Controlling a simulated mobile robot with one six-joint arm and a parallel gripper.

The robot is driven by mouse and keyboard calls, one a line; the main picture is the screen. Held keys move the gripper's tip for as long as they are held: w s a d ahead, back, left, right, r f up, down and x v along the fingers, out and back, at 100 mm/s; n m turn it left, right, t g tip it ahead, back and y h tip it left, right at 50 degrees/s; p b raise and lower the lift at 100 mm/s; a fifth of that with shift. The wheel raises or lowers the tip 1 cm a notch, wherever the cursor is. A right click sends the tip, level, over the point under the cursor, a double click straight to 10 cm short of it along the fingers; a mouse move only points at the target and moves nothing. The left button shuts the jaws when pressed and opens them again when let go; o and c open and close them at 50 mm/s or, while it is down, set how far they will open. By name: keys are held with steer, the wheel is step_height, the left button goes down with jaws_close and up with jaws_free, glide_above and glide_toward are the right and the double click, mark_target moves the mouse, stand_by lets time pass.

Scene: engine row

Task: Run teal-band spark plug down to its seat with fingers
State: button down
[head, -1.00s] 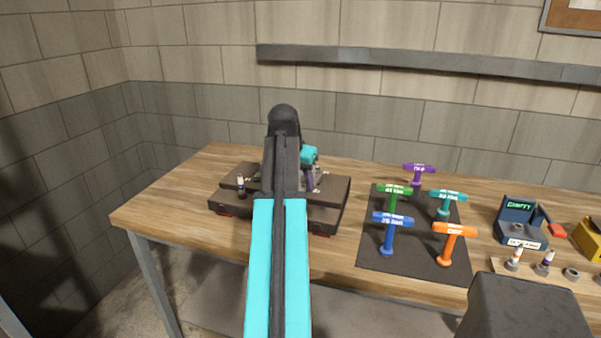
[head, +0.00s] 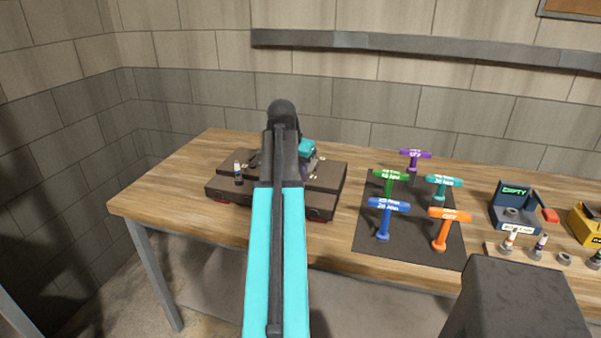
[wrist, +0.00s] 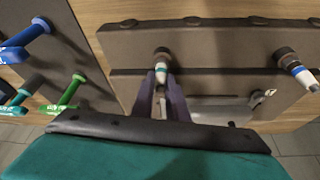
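The teal-band spark plug (wrist: 161,70) is pale with a teal band and stands in a dark round hole of the brown engine block (wrist: 220,42) in the wrist view. My gripper (wrist: 162,78) has its two purple-grey fingers on either side of the plug's outer end. I cannot tell whether they touch it. In the head view my gripper's teal body (head: 307,147) is over the right part of the engine block (head: 228,190), and my arm hides the teal-band plug and fingertips.
A blue-band plug (wrist: 297,70) stands in another hole, also seen in the head view (head: 238,172). A dark mat (head: 400,240) with several coloured T-handle tools lies right of the block. A blue holder (head: 515,207) and a plug rack (head: 520,254) stand farther right.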

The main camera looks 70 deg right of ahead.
steer(key=shift+m+g+p, duration=0.6)
steer(key=shift+m+g, duration=0.1)
steer(key=shift+m, duration=1.2)
steer(key=m, duration=0.2)
steer(key=m+g+y, duration=0.1)
steer(key=m, duration=0.1)
steer(key=shift+m+y+p, duration=0.3)
steer(key=shift+p, duration=0.05)
steer(key=m, duration=0.2)
steer(key=m+g+y, duration=0.1)
steer(key=m, duration=0.1)
steer(key=shift+d+m+y, duration=0.1)
steer(key=shift+m+y, duration=0.2)
steer(key=shift+m, duration=0.1)
steer(key=shift+f+m+g+y, duration=0.15)
steer(key=shift+m+y, duration=0.25)
steer(key=shift+m, duration=0.6)
steer(key=shift+r+m+g+y, duration=0.15)
steer(key=shift+m+y, duration=0.25)
steer(key=shift+m, duration=0.6)
steer(key=shift+f, duration=0.1)
steer(key=c, duration=1.7)
jaws_free()
steer(key=shift+o, duration=0.2)
